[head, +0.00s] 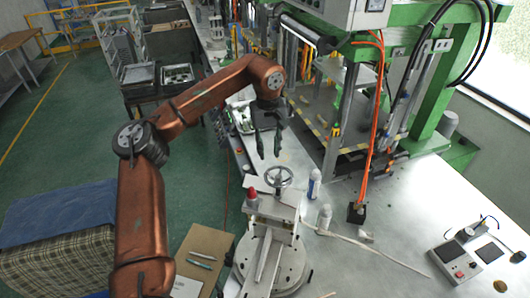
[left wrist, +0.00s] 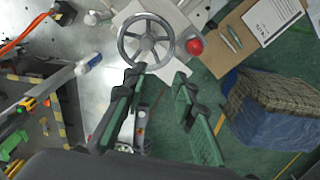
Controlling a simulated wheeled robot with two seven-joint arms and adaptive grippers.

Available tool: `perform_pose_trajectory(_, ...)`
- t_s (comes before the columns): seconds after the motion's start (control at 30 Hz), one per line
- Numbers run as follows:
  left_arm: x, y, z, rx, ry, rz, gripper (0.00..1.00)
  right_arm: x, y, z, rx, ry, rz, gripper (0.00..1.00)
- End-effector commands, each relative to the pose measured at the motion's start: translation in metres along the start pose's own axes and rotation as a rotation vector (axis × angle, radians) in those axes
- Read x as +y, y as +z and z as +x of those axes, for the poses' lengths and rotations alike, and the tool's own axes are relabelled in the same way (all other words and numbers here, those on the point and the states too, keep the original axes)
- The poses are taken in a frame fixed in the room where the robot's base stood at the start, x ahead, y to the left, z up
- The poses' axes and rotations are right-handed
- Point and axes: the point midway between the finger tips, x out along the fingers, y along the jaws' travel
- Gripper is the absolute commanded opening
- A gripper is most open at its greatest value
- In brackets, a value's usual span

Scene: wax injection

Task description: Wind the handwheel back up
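The handwheel (head: 279,177) is a small grey metal wheel with spokes, on top of a press fixture (head: 262,235) with a round base on the bench. The wheel also shows at the top of the left wrist view (left wrist: 146,41). My left gripper (head: 268,154) hangs above the wheel, fingers pointing down. Its fingers are apart with nothing between them, and they also show in the left wrist view (left wrist: 158,76). The gripper is clear of the wheel in the head view. A red knob (head: 251,195) sits beside the wheel. My right gripper is not in view.
A white bottle with a blue cap (head: 314,184) and a smaller white bottle (head: 324,217) stand right of the fixture. An orange hose (head: 376,110) hangs from the green machine (head: 430,80). A control box (head: 456,262) lies at the right. The bench's middle right is clear.

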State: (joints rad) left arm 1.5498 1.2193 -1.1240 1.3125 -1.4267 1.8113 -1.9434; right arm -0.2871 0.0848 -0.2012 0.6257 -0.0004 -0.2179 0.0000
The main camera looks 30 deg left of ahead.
Motion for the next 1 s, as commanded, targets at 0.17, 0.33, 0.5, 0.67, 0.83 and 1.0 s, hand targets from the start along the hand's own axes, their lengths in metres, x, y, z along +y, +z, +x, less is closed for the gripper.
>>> perform_pose_trajectory(0.17, -0.011, 0.011, -0.035, 0.013, 0.013, 0.000, 0.26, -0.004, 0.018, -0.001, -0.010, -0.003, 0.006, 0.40)
perform_pose_trajectory(0.33, -0.028, 0.028, -0.078, 0.025, 0.021, -0.001, 0.26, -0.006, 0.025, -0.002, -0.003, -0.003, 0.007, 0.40)
perform_pose_trajectory(0.5, -0.029, 0.030, -0.111, 0.024, 0.021, -0.001, 0.26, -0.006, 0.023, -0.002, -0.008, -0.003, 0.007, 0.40)
perform_pose_trajectory(0.67, -0.020, 0.021, -0.124, 0.017, 0.015, -0.001, 0.26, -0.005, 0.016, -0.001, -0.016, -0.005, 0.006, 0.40)
perform_pose_trajectory(0.83, -0.019, 0.020, -0.129, 0.015, 0.012, 0.000, 0.26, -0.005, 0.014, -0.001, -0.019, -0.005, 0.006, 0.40)
perform_pose_trajectory(1.0, -0.021, 0.022, -0.131, 0.015, 0.014, 0.000, 0.26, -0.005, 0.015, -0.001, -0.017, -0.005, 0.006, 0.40)
